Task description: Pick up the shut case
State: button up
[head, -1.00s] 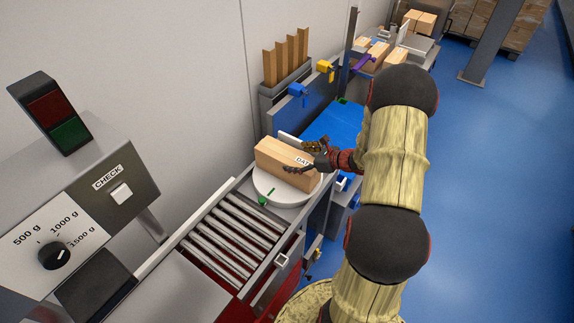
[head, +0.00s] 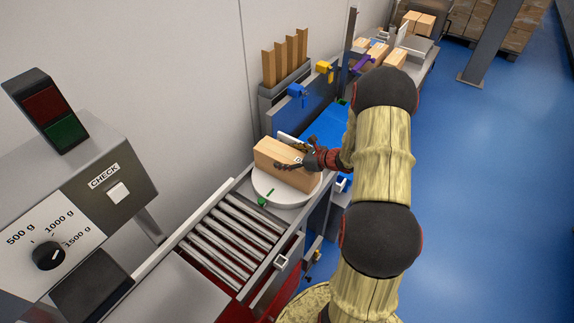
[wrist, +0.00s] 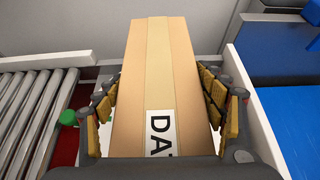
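The shut case (head: 278,158) is a long brown cardboard box with a pale tape strip along its top. It lies on the round white turntable (head: 262,190) at the end of the roller track. In the wrist view the case (wrist: 158,60) runs away from me, with a white label reading "DA" at its near end. My gripper (head: 293,153) is at the case, one finger along each long side. In the wrist view my gripper (wrist: 160,88) is open around the case, with narrow gaps beside it. The lower parts of the sides are hidden.
A roller track (head: 232,236) leads up to the turntable from the front. A blue belt surface (head: 326,126) lies beyond it, and a white upright plate (wrist: 268,115) stands right of the fingers. The check console (head: 85,200) is at left. Blue floor is clear at right.

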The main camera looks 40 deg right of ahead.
jog(key=c, duration=1.5)
jog(key=shift+w+d+r, duration=0.1)
jog(key=shift+r, duration=0.05)
jog(key=shift+c, duration=0.4)
